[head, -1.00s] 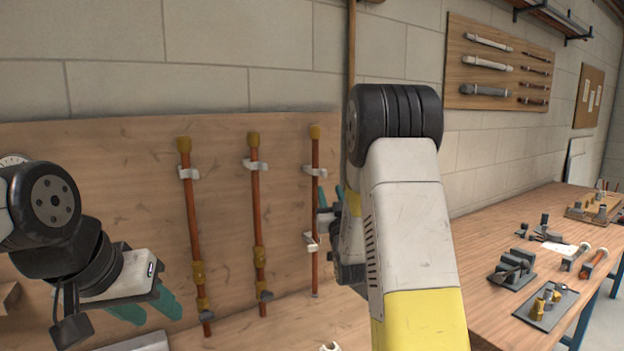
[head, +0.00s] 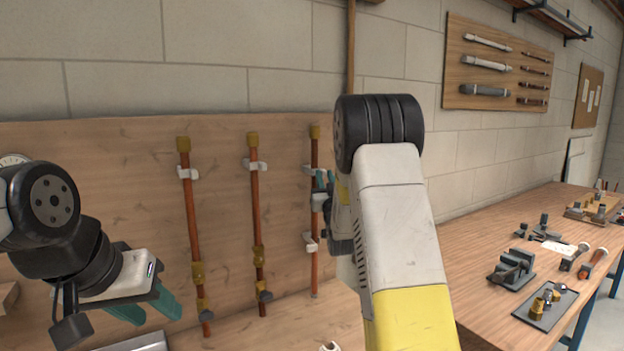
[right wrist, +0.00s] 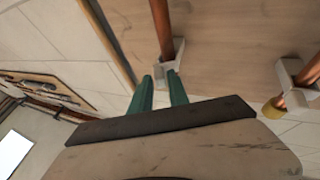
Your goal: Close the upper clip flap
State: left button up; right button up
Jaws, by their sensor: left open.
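The right copper pipe (head: 314,230) stands on the wooden board with an upper white clip (head: 308,168) and a lower white clip (head: 311,243). My right gripper (head: 324,180), with teal fingers, is at the upper clip, partly covering it. In the right wrist view, a clip (right wrist: 169,68) on a pipe sits at the tips of my right fingers (right wrist: 160,77). The fingers are a little apart; I cannot tell whether they grip the clip. The flap's position is unclear. My left gripper (head: 146,308) is open and empty at the lower left.
Two more copper pipes stand left of it, the middle one (head: 256,210) and the left one (head: 191,225), each with a white clip near the top. The workbench (head: 465,245) at the right holds a vise (head: 512,267) and a tray of fittings (head: 545,303).

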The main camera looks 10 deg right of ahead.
grip_shut()
jog(key=shift+d, duration=0.1)
jog(key=shift+w+d+n+g+y, duration=0.25)
jog(key=shift+n+y, duration=0.5)
jog(key=shift+y, duration=0.7)
jog(key=shift+w+d+n+g+y, duration=0.2)
jog(key=shift+n+y, duration=0.6)
jog(key=shift+y, duration=0.7)
jog(key=shift+w+d+n+g+y, duration=0.25)
jog(key=shift+n+y, duration=0.5)
jog(key=shift+y, duration=0.7)
jog(key=shift+o, duration=2.4)
grip_release()
